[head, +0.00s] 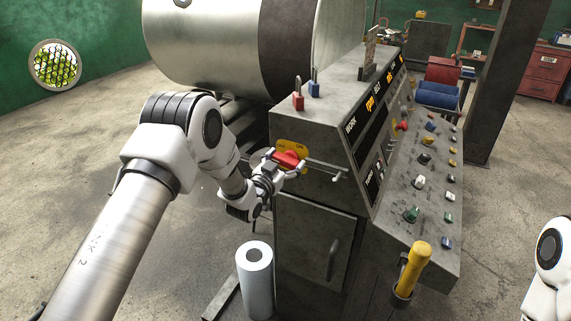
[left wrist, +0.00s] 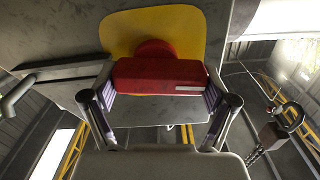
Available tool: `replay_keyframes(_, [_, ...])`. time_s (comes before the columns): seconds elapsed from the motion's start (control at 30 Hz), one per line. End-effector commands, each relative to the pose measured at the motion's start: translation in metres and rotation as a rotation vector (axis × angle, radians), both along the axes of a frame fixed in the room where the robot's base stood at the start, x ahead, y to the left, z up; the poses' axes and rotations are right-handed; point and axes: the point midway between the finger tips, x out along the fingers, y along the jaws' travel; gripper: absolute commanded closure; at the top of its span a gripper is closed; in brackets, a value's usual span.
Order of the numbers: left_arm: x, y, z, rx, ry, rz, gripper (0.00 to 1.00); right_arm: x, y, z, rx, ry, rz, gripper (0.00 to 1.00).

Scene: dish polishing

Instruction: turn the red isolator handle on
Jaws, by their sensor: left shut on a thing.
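The red isolator handle (head: 288,159) sits on a yellow plate (head: 303,147) on the side of the grey control cabinet. The plate carries lettering, with "ON" at its upper right. My left gripper (head: 284,164) is shut on the handle. In the left wrist view the red handle (left wrist: 160,76) lies level across the picture between the two fingers (left wrist: 160,92), in front of the yellow plate (left wrist: 120,33). A white mark shows near its right end. Of my right arm only a white and black part shows at the right edge of the head view; its gripper is out of view.
A red padlock (head: 298,101) and a blue padlock (head: 314,89) stand on the cabinet top. A white roll (head: 255,281) stands below. A yellow-handled lever (head: 411,268) rises at the front. Open floor lies left.

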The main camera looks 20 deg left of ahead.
Motion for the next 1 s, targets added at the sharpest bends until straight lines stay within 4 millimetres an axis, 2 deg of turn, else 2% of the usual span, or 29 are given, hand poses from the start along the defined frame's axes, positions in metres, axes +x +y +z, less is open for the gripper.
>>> replay_keyframes(0.03, [0.000,0.000,-0.003,0.030,-0.007,0.000,0.50,0.000,0.000,-0.008,0.000,0.000,0.000,1.00])
replay_keyframes(1.0, [-0.001,-0.008,-0.004,0.925,-0.126,0.000,0.50,0.000,0.000,-0.102,0.000,0.000,0.000,1.00])
